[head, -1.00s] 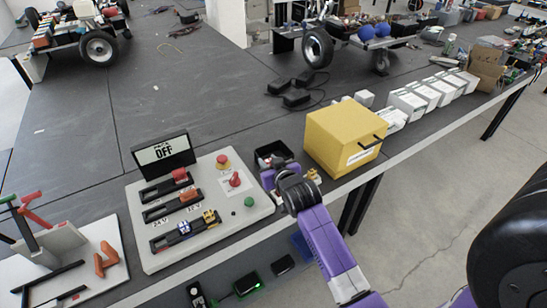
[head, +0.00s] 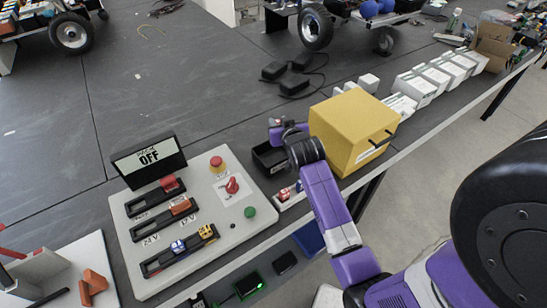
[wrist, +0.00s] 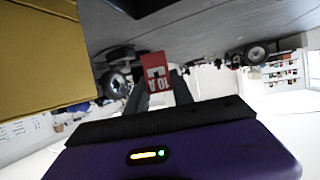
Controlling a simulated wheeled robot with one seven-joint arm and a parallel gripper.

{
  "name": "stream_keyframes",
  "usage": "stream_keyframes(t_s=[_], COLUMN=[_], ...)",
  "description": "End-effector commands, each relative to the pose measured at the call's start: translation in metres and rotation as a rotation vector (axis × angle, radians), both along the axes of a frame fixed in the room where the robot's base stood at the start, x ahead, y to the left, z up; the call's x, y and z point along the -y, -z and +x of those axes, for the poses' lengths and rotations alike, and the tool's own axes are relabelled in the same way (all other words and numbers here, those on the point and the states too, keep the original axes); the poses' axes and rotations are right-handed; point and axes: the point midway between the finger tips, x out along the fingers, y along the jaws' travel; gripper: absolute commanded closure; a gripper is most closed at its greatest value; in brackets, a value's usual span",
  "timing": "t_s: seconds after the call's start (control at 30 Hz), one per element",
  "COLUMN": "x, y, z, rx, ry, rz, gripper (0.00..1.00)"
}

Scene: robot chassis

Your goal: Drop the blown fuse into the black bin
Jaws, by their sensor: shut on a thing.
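A red fuse (wrist: 154,76) marked "10 A" is held between the dark fingers of my gripper (wrist: 160,92) in the wrist view. In the head view my gripper's purple body (head: 277,133) is beside the yellow box, just behind the black bin. My wrist hides the fingers and fuse there. The small open black bin (head: 268,160) sits on the table between the grey panel and the yellow box, partly covered by my arm. A dark edge, perhaps the bin, shows at the top of the wrist view (wrist: 138,8). I cannot tell whether the fuse is over the bin.
The yellow box (head: 350,130) stands close to the right of my gripper. The grey fuse panel (head: 225,215), with a display reading "OFF" (head: 150,158), is to the left. A small tray with red and white pieces (head: 288,194) lies at the front edge.

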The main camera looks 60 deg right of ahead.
Motion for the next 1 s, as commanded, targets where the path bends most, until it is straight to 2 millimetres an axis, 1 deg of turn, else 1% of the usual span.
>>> stream_keyframes(t_s=[0.03, 0.3, 0.43, 0.7, 0.73, 0.77, 0.8, 0.83, 0.87, 1.0], x=[0.000, 0.000, 0.000, 0.000, 0.000, 0.000, 0.000, 0.000, 0.000, 0.000], y=[0.011, 0.041, 0.047, 0.046, 0.046, 0.046, 0.046, 0.046, 0.046, 0.046], z=[0.000, 0.000, 0.000, 0.000, 0.000, 0.000, 0.000, 0.000, 0.000, 0.000], rx=[-0.001, -0.001, 0.000, 0.000, 0.000, 0.000, 0.000, 0.000, 0.000, 0.000], ry=[0.000, 0.000, 0.000, 0.000, 0.000, 0.000, 0.000, 0.000, 0.000, 0.000], rz=[0.001, 0.001, 0.000, 0.000, 0.000, 0.000, 0.000, 0.000, 0.000, 0.000], gripper=[1.00, 1.00, 1.00, 1.00, 0.68, 0.62, 0.54, 0.48, 0.46, 0.46])
